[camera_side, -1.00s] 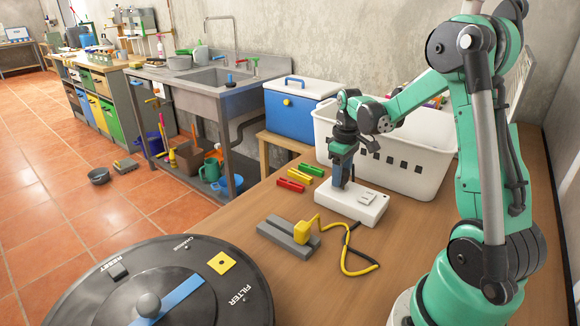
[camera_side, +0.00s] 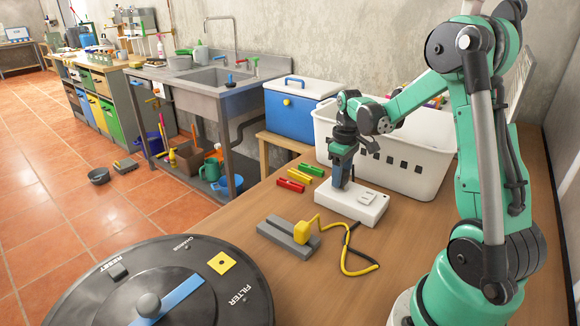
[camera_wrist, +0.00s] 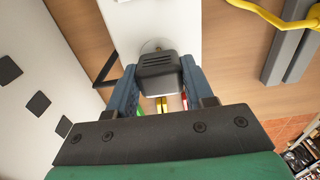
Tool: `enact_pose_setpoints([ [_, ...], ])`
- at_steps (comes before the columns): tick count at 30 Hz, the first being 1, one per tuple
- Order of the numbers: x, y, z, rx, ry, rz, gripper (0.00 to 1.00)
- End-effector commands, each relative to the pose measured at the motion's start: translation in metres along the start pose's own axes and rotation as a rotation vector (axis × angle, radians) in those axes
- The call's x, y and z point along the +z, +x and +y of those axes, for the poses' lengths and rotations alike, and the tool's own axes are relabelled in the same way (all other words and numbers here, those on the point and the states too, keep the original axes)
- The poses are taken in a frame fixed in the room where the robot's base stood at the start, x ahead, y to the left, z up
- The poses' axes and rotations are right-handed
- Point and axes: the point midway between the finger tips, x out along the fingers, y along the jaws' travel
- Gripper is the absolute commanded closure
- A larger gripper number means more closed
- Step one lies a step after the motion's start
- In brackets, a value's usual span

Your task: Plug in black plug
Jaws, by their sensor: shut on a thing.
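The black plug (camera_wrist: 160,72) is in the wrist view between my gripper's two blue fingers (camera_wrist: 160,88). My gripper (camera_side: 342,183) is shut on it, pointing down at the left end of a white socket block (camera_side: 366,209). In the wrist view, the white block (camera_wrist: 150,18) lies beneath the plug, and part of a pale round socket (camera_wrist: 151,46) shows at the plug's edge. The plug's prongs are hidden, so I cannot tell how deep it sits.
A yellow plug (camera_side: 303,232) sits at a grey grooved block (camera_side: 281,236), its yellow cable (camera_side: 343,257) looping on the table. A white basket (camera_side: 418,169) stands close behind the socket block. Red, yellow and green pieces (camera_side: 311,169) lie to the left.

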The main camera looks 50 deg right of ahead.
Motion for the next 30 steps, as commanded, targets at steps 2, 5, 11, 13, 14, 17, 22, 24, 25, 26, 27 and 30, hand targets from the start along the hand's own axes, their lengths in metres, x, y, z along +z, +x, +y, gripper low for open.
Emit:
enact_pose_setpoints([
  [2, -0.0001, 0.0017, 0.0001, 0.000, 0.000, 0.000, 1.00],
  [5, -0.0001, 0.0038, 0.0001, 0.000, 0.000, 0.000, 1.00],
  [11, -0.0001, 0.0077, 0.0001, 0.000, 0.000, 0.000, 1.00],
  [13, -0.0001, 0.0092, 0.0001, 0.000, 0.000, 0.000, 1.00],
  [14, -0.0001, 0.0098, 0.0001, 0.000, 0.000, 0.000, 1.00],
  [17, -0.0001, 0.0103, 0.0001, 0.000, 0.000, 0.000, 0.36],
  [22, -0.0001, 0.0101, 0.0001, 0.000, 0.000, 0.000, 0.17],
  [24, -0.0001, 0.0101, 0.0001, 0.000, 0.000, 0.000, 0.17],
  [25, -0.0001, 0.0101, 0.0001, 0.000, 0.000, 0.000, 0.17],
  [26, -0.0001, 0.0101, 0.0000, 0.000, 0.000, 0.000, 0.17],
  [27, -0.0001, 0.0100, 0.0000, 0.000, 0.000, 0.000, 0.17],
  [30, -0.0002, 0.0056, 0.0001, 0.000, 0.000, 0.000, 0.17],
])
